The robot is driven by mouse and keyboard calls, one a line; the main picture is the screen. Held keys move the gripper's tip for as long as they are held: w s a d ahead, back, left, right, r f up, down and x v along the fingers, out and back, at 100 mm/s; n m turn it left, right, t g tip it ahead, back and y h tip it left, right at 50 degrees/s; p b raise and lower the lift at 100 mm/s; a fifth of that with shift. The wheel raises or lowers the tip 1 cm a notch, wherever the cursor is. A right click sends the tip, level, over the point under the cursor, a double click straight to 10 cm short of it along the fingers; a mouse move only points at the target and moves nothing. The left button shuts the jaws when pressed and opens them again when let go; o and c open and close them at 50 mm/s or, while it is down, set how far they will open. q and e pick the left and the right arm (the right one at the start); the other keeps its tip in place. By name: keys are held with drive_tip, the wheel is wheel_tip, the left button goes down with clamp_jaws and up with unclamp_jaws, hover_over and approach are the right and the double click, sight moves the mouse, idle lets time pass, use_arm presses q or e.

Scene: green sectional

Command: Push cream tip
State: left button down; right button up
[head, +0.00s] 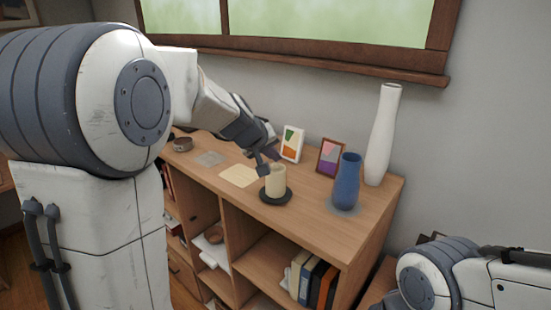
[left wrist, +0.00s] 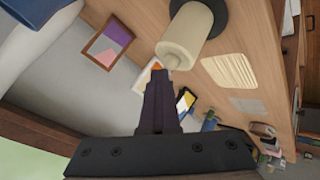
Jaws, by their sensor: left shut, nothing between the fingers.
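A cream cylinder (head: 276,182) stands upright on a dark round base (head: 276,197) on the wooden shelf top. It also shows in the left wrist view (left wrist: 187,38), with a narrower pale tip (left wrist: 174,62) at its upper end. My left gripper (head: 262,166) is shut and empty, beside the cylinder's top on its left in the head view. In the left wrist view its closed fingers (left wrist: 160,84) point toward the tip. I cannot tell whether they touch it. My right gripper is not in view.
A blue vase (head: 346,183), a tall white vase (head: 382,135) and two picture frames (head: 330,157) (head: 292,144) stand behind and right of the cylinder. A cream sheet (head: 239,176) lies to its left. Books (head: 310,277) fill part of the shelf below.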

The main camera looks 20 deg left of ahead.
use_arm(q)
wheel_tip(320, 180, up, 6)
drive_tip(key=p, duration=0.4)
drive_tip(key=shift+f+p, duration=0.1)
drive_tip(key=shift+p, duration=0.2)
drive_tip(key=shift+s+d+f, duration=0.1)
drive_tip(key=shift+d+f, duration=0.05)
drive_tip(key=shift+d, duration=0.15)
drive_tip(key=s+d+f+m+g+h+b, duration=0.1)
drive_tip(key=s+d+f+m+g+b, duration=0.2)
drive_tip(key=s+d+f, duration=0.45)
drive_tip(key=s+d+f+m+g+h+b, duration=0.15)
drive_tip(key=s+d+f+m, duration=0.3)
drive_tip(key=s+d, duration=0.5)
drive_tip(key=s+f+m+g+y+b, duration=0.1)
drive_tip(key=s+f+m+g+b, duration=0.1)
drive_tip(key=s, duration=0.7)
drive_tip(key=s+f+m+g+y+b, duration=0.1)
drive_tip(key=s+f+m+g, duration=0.1)
drive_tip(key=s+f+m, duration=0.3)
drive_tip(key=s+f, duration=0.1)
drive_tip(key=s, duration=0.3)
drive_tip(key=shift+s+g+y+b, duration=0.15)
drive_tip(key=shift+g+y+b, duration=0.2)
drive_tip(key=shift+b, duration=0.05)
